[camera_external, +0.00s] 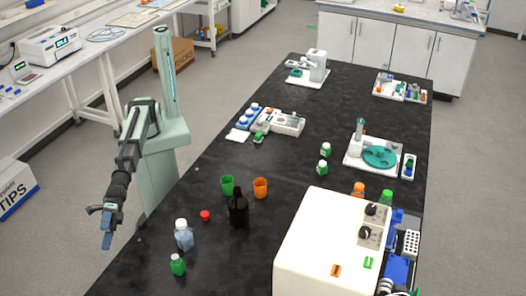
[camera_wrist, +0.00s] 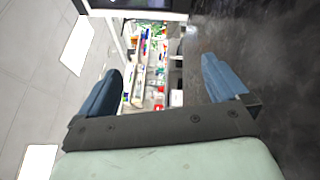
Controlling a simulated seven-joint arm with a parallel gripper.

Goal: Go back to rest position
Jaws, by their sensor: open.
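My gripper (camera_external: 107,231) hangs at the left of the black bench (camera_external: 330,120) in the external view, just off its left edge and pointing down. It touches nothing there. In the wrist view its two blue fingers (camera_wrist: 160,85) stand wide apart with nothing between them. Beyond the fingers, that view shows distant shelves (camera_wrist: 150,65) with coloured items, lying sideways in the picture.
Near the gripper on the bench stand a clear bottle (camera_external: 184,237), a green-capped bottle (camera_external: 177,265), a red cap (camera_external: 205,216), a dark bottle (camera_external: 239,209), a green cup (camera_external: 227,186) and an orange cup (camera_external: 260,188). A large white machine (camera_external: 315,245) stands front right.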

